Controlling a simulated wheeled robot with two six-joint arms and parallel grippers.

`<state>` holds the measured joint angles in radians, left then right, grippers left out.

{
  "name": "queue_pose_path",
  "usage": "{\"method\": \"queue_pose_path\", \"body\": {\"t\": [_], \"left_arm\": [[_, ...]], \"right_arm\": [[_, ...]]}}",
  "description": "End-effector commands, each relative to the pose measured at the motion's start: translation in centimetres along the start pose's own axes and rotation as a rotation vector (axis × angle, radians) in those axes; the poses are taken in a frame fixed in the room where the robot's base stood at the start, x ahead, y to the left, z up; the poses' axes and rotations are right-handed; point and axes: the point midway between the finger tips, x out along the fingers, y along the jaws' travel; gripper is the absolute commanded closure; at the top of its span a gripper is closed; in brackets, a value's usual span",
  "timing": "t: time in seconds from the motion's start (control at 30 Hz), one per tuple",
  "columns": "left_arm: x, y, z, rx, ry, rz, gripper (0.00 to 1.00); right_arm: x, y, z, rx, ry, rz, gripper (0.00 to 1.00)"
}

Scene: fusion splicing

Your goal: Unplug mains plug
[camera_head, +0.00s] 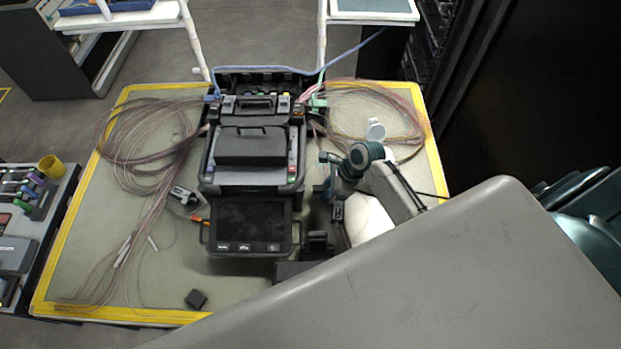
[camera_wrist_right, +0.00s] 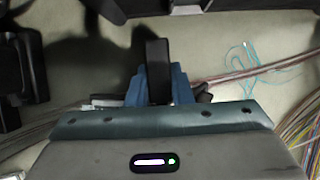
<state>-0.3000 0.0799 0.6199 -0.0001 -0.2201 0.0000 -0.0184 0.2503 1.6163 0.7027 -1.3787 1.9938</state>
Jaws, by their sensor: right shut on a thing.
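My right gripper (camera_head: 325,188) is over the mat, just right of the splicer, with its wrist partly covering it. In the right wrist view its blue fingers (camera_wrist_right: 158,88) are shut on a narrow black block (camera_wrist_right: 157,55), which looks to be the mains plug. The block sticks out upright past the fingertips. Whether it sits in a socket is not clear. The black fusion splicer (camera_head: 252,150) stands mid-mat with its screen (camera_head: 248,222) toward me. My left gripper is not in view.
Coiled fibres lie on the mat left (camera_head: 150,130) and right (camera_head: 375,115) of the splicer. A tool tray (camera_head: 35,225) stands at left. The mat's front left is mostly clear.

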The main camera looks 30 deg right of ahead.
Motion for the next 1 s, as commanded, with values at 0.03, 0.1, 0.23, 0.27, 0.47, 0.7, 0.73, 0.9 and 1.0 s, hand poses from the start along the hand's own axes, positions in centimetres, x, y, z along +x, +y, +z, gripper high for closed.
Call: {"method": "queue_pose_path", "body": {"t": [0.03,0.1,0.23,0.27,0.47,0.7,0.73,0.9,1.0], "left_arm": [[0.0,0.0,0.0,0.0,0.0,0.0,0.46],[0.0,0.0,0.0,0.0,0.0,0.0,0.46],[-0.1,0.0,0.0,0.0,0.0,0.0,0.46],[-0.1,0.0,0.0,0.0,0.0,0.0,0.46],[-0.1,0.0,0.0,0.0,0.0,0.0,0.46],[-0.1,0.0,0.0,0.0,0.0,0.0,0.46],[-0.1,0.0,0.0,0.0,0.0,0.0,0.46],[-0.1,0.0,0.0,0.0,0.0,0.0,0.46],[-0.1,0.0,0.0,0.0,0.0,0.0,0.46]], "right_arm": [[0.1,0.0,0.0,0.0,0.0,0.0,1.0],[0.2,0.0,-0.1,0.001,0.0,0.0,1.0],[0.5,0.0,-0.2,0.0,0.0,0.0,1.0],[0.5,0.0,-0.2,0.0,0.0,0.0,1.0],[0.8,0.0,-0.4,0.0,0.0,0.0,1.0],[1.1,0.0,-0.6,-0.001,0.0,0.0,0.65],[1.1,0.0,-0.6,-0.001,0.0,0.0,0.59],[1.1,0.0,-0.6,0.0,0.0,0.0,0.55],[1.1,0.0,-0.6,0.0,0.0,0.0,0.55]]}}
